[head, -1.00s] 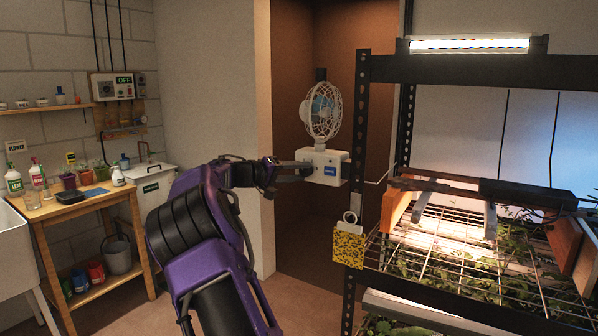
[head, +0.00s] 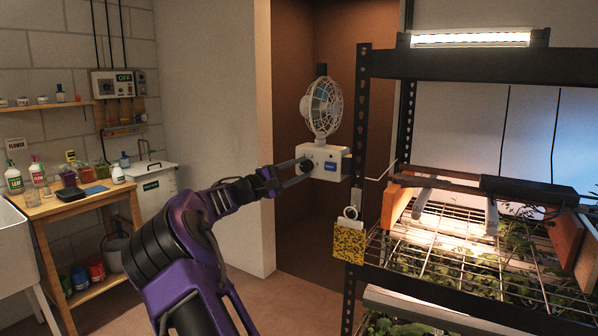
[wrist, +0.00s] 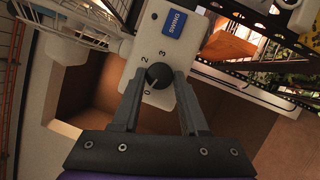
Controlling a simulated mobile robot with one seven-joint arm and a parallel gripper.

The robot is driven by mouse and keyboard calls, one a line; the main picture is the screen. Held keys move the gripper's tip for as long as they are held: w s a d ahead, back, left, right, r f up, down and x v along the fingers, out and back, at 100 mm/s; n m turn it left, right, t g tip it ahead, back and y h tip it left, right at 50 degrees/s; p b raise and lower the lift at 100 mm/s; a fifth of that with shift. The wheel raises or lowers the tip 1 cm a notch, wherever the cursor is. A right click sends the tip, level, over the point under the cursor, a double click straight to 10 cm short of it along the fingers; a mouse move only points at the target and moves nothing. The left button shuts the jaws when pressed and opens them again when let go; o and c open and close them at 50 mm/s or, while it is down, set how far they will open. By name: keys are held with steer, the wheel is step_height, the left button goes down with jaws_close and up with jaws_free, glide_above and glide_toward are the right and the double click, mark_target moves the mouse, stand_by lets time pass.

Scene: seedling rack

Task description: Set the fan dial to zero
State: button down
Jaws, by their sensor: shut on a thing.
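The white fan (head: 322,108) stands on its white control box (head: 331,163) in the brown alcove. The black round fan dial (wrist: 158,75) is on the box face, with printed 3, 2 and 0 around it. The 0 is on the side nearest my gripper base; I cannot make out a 1. My gripper (wrist: 160,77) has one finger on each side of the dial and is shut on it. In the head view my gripper (head: 301,170) meets the left end of the box. I cannot tell for sure where the dial's pointer stands.
A blue swing label (wrist: 175,23) is on the same box face. The black seedling rack post (head: 357,180) stands close to the right of the box, with a yellow patterned card (head: 348,243) on it. A wooden bench (head: 75,205) is at the left.

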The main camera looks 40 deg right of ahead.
steer(key=shift+n, duration=0.4)
steer(key=shift+c, duration=2.2)
jaws_free()
steer(key=shift+a, duration=0.1)
steer(key=a+f, duration=0.3)
steer(key=a, duration=1.4)
steer(key=shift+s+b, duration=0.25)
steer(key=shift+b, duration=0.05)
